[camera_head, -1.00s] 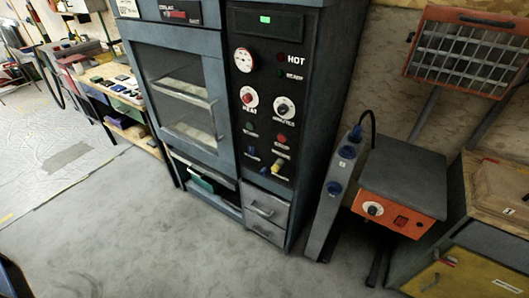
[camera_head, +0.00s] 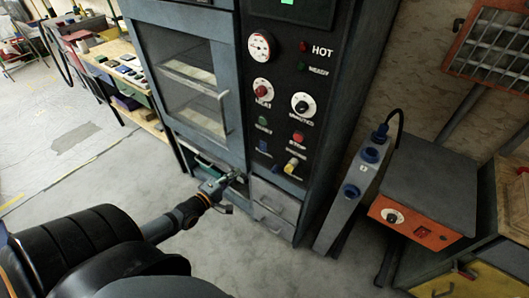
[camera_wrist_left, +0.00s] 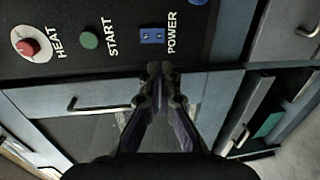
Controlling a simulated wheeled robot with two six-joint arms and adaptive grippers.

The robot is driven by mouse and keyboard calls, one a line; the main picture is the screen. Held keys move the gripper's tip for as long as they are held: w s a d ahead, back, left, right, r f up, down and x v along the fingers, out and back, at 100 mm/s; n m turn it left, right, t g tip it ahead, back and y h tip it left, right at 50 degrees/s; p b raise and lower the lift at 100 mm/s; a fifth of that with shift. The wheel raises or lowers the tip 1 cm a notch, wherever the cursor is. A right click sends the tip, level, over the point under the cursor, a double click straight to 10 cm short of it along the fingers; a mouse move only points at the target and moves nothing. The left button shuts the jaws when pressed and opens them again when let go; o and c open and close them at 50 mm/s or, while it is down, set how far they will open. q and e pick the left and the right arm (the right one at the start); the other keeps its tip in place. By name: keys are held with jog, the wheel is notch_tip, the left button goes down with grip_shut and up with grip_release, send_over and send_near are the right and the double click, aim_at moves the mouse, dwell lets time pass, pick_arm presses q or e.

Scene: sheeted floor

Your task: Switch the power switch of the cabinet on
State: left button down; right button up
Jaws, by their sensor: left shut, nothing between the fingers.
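The cabinet (camera_head: 217,20) is a tall blue-grey unit with a glazed door and a black control panel (camera_head: 320,75). Its power switch (camera_head: 263,146) is a small blue piece low on the panel, below the green start button (camera_head: 263,124). In the left wrist view the blue switch (camera_wrist_left: 152,37) sits beside the word POWER. My left gripper (camera_head: 238,177) is shut and empty, in front of the cabinet, lower than the switch in the head view. In the left wrist view its fingertips (camera_wrist_left: 160,70) show just below the switch, apparently apart from it. My right gripper is out of view.
A red stop button (camera_head: 298,137) and a yellow-tipped knob (camera_head: 292,165) sit right of the switch. A grey post with blue sockets (camera_head: 370,155) and an orange-fronted box (camera_head: 412,222) stand right of the cabinet. The floor at left is free.

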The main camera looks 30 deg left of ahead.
pick_arm(q)
jog(key=b, duration=0.5)
send_near(262, 150)
jog(key=w+b, duration=0.4)
jog(key=b, duration=0.1)
jog(key=w+f+b, duration=0.1)
jog(key=w+b, duration=0.1)
jog(key=b, duration=0.1)
jog(key=shift+w+d+f, duration=0.1)
jog(key=shift+w+d, duration=0.15)
jog(key=shift+d, duration=0.05)
jog(key=shift+w, duration=0.15)
jog(key=shift+r, duration=0.2)
